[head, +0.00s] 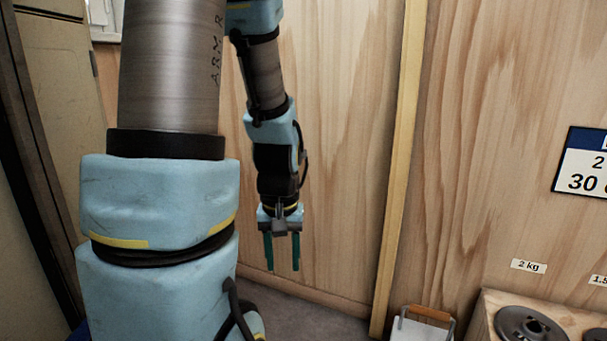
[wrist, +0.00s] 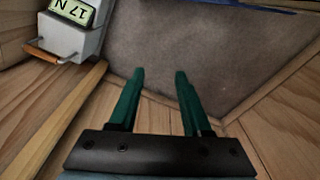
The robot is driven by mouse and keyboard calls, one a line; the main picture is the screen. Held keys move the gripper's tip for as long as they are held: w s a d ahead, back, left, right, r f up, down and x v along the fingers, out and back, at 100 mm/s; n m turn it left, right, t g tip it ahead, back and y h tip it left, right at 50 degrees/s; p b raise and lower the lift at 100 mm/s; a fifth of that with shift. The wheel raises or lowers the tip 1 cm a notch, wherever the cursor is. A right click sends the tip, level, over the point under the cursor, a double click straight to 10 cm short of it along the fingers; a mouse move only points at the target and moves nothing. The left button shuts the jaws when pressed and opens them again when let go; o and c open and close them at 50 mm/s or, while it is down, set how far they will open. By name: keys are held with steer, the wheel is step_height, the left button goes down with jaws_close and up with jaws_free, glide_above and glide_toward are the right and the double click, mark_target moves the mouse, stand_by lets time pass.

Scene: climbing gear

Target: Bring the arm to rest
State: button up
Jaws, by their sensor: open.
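My gripper (head: 283,252) hangs pointing down in the head view, in front of the wooden wall (head: 335,130). Its two green fingers are apart and nothing is between them. In the wrist view my gripper (wrist: 160,85) shows the same open fingers over the grey floor (wrist: 195,45), touching nothing. My arm fills the left and middle of the head view.
A wooden batten (head: 398,170) runs up the wall. At lower right stand a pale box with a wooden handle (head: 425,325), also in the wrist view (wrist: 65,38), and a wooden ledge (head: 487,322) holding a dark weight disc (head: 531,326).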

step_height(320, 180, up, 41)
steer(key=a+p, duration=0.2)
steer(key=p, duration=3.6)
steer(key=shift+s+a+r+m+t, duration=0.15)
steer(key=shift+s+a+m+t, duration=0.15)
steer(key=shift+s+m+t, duration=0.15)
